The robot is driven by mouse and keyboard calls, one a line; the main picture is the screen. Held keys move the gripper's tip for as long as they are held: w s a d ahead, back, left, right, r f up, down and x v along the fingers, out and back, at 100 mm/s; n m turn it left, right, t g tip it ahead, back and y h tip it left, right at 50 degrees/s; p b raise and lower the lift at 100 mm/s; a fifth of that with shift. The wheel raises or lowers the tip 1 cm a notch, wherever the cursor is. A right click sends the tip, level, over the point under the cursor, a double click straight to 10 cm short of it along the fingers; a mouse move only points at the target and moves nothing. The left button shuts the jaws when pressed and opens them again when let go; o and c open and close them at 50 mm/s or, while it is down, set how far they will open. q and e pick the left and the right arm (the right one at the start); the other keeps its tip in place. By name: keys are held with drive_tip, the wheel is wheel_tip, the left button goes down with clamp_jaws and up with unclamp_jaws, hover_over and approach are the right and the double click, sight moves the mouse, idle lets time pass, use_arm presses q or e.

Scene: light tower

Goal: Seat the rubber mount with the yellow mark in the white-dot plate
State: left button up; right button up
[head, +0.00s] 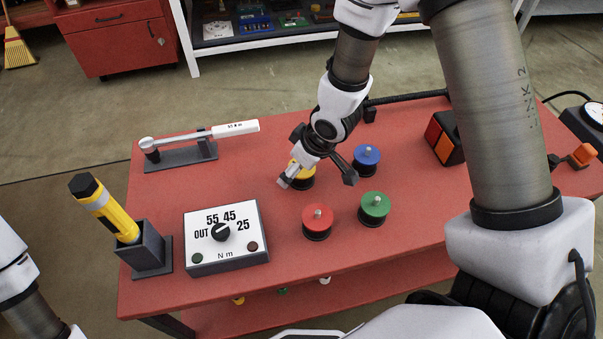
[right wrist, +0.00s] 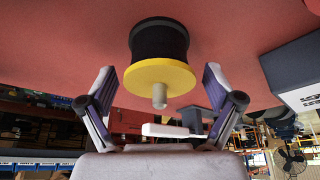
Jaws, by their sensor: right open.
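The yellow-marked rubber mount (head: 306,173) stands on the red bench, partly hidden by my right gripper (head: 316,179) in the head view. In the right wrist view the mount (right wrist: 158,76) shows a yellow disc, a pale stud and a black rubber body. It lies between the lines of the two open fingers of my right gripper (right wrist: 159,72); I see no finger touching it. No plate with a white dot is clearly visible; a small white spot (head: 325,281) shows below the bench's front edge. My left gripper is out of view.
Red (head: 317,217), green (head: 374,205) and blue (head: 367,155) mounts stand close by. A torque dial box (head: 226,240), a yellow tool in a holder (head: 146,250) and a torque wrench (head: 205,134) occupy the left. A black-and-orange block (head: 446,138) stands right.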

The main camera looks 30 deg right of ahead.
drive_tip(key=c, duration=1.4)
drive_tip(key=shift+r, duration=0.15)
